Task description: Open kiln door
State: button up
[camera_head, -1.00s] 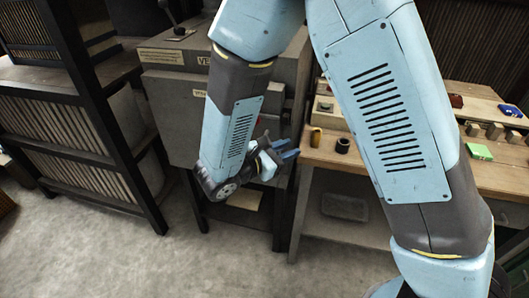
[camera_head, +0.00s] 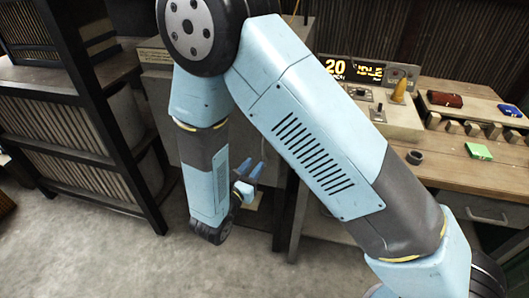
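The kiln appears to be the grey box-shaped unit (camera_head: 157,95) left of centre, behind my arm. A pale label (camera_head: 153,56) is on its upper front. My arm links cover most of its front, so the door's edges and any handle are hidden. From what shows, the front looks closed, but I cannot be sure. My gripper (camera_head: 250,169) is low in front of the unit's right part, with its two blue fingers apart, pointing up and right. Nothing shows between them. I cannot tell whether it touches the unit.
A dark slatted rack (camera_head: 75,130) stands at the left. A wooden workbench (camera_head: 450,165) on the right carries a control box (camera_head: 385,115), a display reading 20 and IDLE (camera_head: 352,69), a black ring (camera_head: 414,157) and a green block (camera_head: 478,151). Concrete floor (camera_head: 130,255) is clear in front.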

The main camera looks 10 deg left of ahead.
aim_at(264, 152)
jog(key=x, duration=0.7)
jog(key=shift+w+d, duration=0.1)
jog(key=shift+w, duration=0.3)
grip_shut()
